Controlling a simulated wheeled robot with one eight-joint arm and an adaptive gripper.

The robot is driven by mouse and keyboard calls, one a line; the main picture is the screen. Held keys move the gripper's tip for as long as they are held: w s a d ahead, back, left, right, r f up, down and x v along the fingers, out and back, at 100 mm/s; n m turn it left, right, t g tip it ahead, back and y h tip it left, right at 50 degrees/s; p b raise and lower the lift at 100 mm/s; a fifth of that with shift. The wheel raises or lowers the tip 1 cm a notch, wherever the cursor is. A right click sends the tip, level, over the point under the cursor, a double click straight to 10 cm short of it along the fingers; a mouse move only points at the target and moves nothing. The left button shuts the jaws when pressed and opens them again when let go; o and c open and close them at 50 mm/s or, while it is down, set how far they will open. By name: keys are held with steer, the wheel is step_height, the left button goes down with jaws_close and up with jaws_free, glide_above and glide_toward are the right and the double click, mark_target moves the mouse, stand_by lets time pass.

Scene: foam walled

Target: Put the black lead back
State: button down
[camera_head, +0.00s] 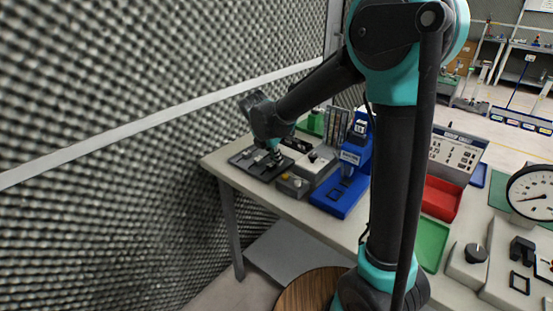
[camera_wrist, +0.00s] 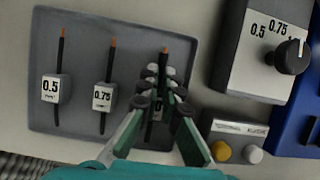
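The third black lead (camera_wrist: 165,58), copper-tipped, is in the right part of a dark grey tray (camera_wrist: 82,35). My gripper (camera_wrist: 161,90) is over it, with its fingers close on both sides of the lead's body. The fingers look shut on it, though they hide most of the lead and its tag, of which a "0" shows. Two other black leads, tagged 0.5 (camera_wrist: 50,88) and 0.75 (camera_wrist: 103,97), lie in the tray to the left. In the head view my gripper (camera_head: 274,154) is down at the tray (camera_head: 246,163); the leads there are too small to make out.
Right of the tray are a grey box with a selector knob (camera_wrist: 289,57) and a small panel with yellow and white buttons (camera_wrist: 222,151). A blue device (camera_head: 338,197) stands further right. A foam wall (camera_head: 110,90) rises close behind the tray.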

mark_target(268, 166)
steer(key=shift+f, duration=0.15)
steer(key=c, duration=1.7)
jaws_free()
steer(key=v, duration=1.2)
